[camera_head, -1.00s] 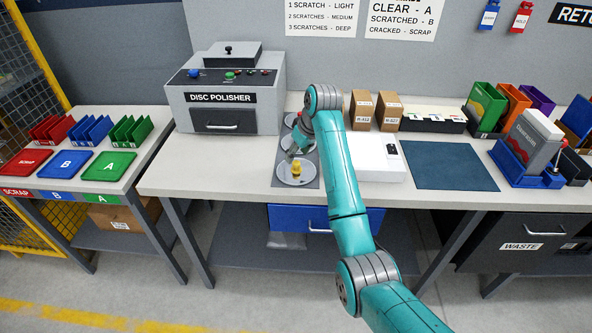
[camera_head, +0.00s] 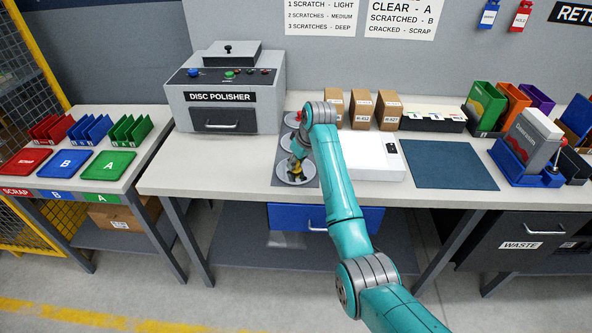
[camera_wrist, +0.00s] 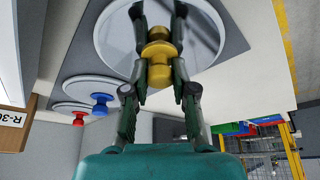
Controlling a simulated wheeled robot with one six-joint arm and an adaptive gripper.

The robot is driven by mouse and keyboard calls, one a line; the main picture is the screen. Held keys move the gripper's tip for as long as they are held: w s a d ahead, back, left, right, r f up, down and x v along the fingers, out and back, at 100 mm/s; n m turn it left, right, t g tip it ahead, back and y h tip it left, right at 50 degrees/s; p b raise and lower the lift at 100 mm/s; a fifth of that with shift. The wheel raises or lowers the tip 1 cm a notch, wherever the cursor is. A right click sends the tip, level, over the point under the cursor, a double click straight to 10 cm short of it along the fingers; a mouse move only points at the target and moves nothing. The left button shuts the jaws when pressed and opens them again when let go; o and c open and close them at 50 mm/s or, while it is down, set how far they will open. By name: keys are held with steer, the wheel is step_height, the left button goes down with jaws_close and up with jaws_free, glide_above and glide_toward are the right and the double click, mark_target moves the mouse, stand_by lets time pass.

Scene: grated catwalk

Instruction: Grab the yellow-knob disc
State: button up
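The yellow-knob disc (camera_wrist: 112,40) is a round pale plate that fills the top of the wrist view. Its yellow knob (camera_wrist: 159,52) stands between the two fingers of my gripper (camera_wrist: 160,72). The fingers are drawn in, one on each side of the knob, with little or no gap visible, so my gripper looks shut on it. In the head view the disc (camera_head: 306,178) lies at the near end of the grey mat. There my gripper (camera_head: 295,170) is right over it and hides most of the knob. The disc appears still on the mat.
Discs with a blue knob (camera_wrist: 101,98) and a red knob (camera_wrist: 79,118) lie farther along the grey mat (camera_head: 281,181). The disc polisher (camera_head: 225,115) stands left of the mat. A white box (camera_head: 372,160) and small cartons (camera_head: 361,108) stand on the right.

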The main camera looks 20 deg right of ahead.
jaws_close()
